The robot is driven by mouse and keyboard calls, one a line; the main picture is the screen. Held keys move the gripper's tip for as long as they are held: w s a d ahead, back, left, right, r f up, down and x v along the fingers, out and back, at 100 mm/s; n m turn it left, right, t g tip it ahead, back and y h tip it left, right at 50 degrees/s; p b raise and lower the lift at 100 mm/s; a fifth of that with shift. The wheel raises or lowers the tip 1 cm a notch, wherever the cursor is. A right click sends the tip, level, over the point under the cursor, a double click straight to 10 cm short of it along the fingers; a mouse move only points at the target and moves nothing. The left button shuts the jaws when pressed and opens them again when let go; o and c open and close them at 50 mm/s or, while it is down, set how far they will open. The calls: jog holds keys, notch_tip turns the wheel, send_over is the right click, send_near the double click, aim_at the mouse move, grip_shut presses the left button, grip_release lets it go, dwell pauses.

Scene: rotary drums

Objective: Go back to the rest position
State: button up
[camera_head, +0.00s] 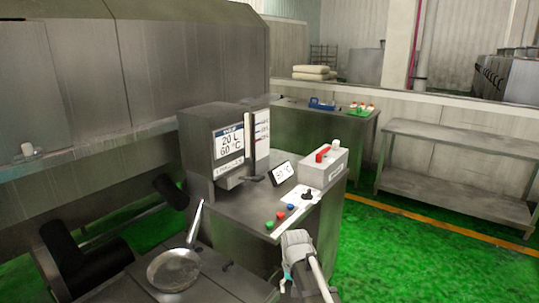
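Part of my arm, light grey with a teal piece, shows at the bottom centre, in front of the metal cabinet (250,225). I cannot make out my gripper's fingers in this view. Nothing held by the arm can be seen. The task names no object.
A round metal pan (173,270) with an upright handle rests on a surface at lower left. The cabinet carries a display unit (229,142), a red-handled box (323,164) and coloured buttons (281,215). A large metal drum (130,75) fills the left. A bench (455,190) stands right; green floor (400,265) is clear.

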jog(key=s+d+r+p, duration=0.2)
jog(key=s+d+r, duration=0.1)
jog(key=s+d, duration=0.7)
jog(key=shift+s, duration=0.1)
dwell(0.7)
